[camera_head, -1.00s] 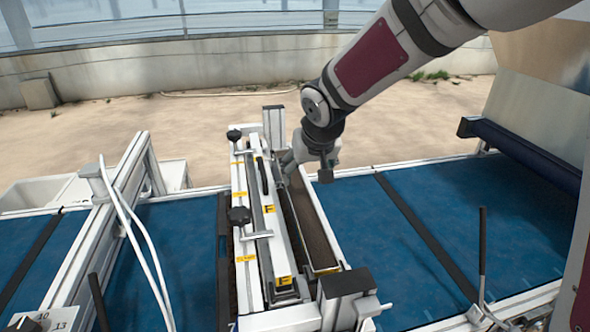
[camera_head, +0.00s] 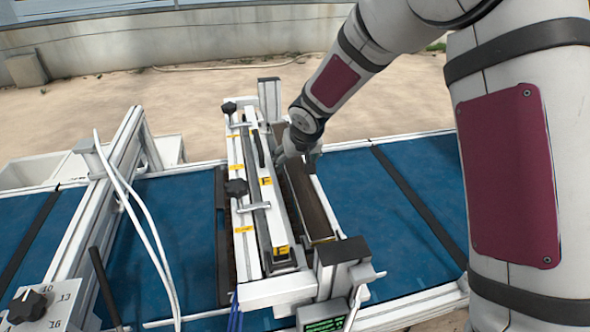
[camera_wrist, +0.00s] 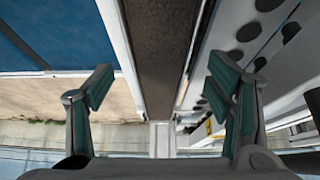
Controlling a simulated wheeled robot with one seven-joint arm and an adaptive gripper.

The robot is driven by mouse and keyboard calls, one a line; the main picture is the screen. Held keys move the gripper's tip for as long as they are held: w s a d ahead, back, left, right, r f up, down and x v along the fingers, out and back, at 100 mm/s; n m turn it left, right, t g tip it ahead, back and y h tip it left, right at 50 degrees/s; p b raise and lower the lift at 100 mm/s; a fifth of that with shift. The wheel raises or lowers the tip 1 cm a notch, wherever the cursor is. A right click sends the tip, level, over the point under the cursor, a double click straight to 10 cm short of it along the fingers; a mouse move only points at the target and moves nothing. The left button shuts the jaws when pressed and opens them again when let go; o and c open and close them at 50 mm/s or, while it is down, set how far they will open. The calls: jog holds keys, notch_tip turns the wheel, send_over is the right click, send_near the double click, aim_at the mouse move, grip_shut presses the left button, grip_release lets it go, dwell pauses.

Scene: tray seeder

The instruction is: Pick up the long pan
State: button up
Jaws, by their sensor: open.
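The long pan (camera_head: 309,203) is a narrow trough with a dark brown inside and pale rims, lying lengthwise in the seeder frame, right of the white bar with black knobs. In the wrist view the pan (camera_wrist: 162,65) runs down the middle between my fingers. My gripper (camera_head: 299,158) is over its far part in the head view. Contact and height above the rims cannot be told.
The white bar with black knobs (camera_head: 236,187) stands close along the pan's left side. A dark-topped post (camera_head: 342,252) and a small display (camera_head: 325,326) are at the near end. Blue belt (camera_head: 375,225) lies open to the right. White cables (camera_head: 135,215) hang at left.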

aim_at(295, 168)
jog(key=shift+x, duration=1.2)
jog(key=c, duration=1.2)
jog(key=shift+c, duration=0.2)
jog(key=shift+r, duration=0.15)
